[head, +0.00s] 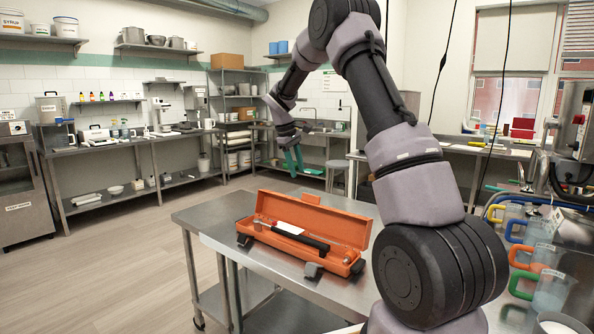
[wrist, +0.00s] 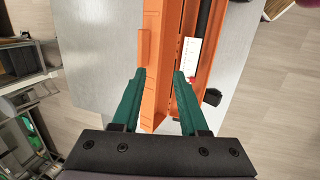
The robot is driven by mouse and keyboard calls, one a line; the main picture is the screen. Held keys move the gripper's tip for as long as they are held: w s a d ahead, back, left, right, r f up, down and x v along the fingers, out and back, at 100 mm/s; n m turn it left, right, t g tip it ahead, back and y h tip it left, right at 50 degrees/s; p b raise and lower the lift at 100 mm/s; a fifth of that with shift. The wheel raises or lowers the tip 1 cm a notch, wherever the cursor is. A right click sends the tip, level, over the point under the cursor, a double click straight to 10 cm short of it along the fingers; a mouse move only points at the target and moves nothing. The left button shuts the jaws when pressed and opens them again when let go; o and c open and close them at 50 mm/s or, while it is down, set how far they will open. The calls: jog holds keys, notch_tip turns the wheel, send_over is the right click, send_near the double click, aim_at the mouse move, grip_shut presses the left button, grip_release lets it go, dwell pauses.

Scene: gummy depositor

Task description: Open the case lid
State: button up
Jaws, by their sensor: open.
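The orange case (head: 338,264) lies on a steel table, and its lid (head: 314,220) stands raised along the far side, so the inside shows. A black-handled tool (head: 292,237) and a white card (head: 289,228) are inside. My gripper (head: 294,160), with green fingers, is above and apart from the case in the head view. In the wrist view my gripper (wrist: 159,73) is open and empty, and the lid (wrist: 151,58) appears between and beyond the fingertips. The case body with the card (wrist: 190,58) shows to the right of the lid.
The steel table (head: 262,262) has bare room left of the case. Clear jugs with coloured handles (head: 552,290) stand on the right bench. A grey stool (head: 337,166) and shelving are behind. The floor at left is clear.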

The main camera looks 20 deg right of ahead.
jog(key=shift+d, duration=0.15)
jog(key=c, duration=0.5)
jog(key=w+d+m, duration=0.1)
jog(key=m, duration=0.2)
jog(key=w+d+f+m, duration=0.1)
jog(key=d+m, duration=0.1)
jog(key=w+d+m+y, duration=0.1)
jog(key=d+m, duration=0.1)
jog(key=m, duration=0.1)
jog(key=shift+d+f+m+g, duration=0.15)
jog(key=shift+f+m+g, duration=0.05)
jog(key=shift+m+g, duration=0.1)
grip_shut()
jog(key=w+d+m+y, duration=0.1)
jog(key=w+d+m, duration=0.2)
jog(key=d+m, duration=0.35)
jog(key=s+a+f+m, duration=0.1)
jog(key=a+f+m, duration=0.1)
jog(key=f, duration=0.7)
jog(key=shift+s+a+f+m+y, duration=0.3)
jog(key=shift+s+a+f+m, duration=0.1)
jog(key=shift+a, duration=0.4)
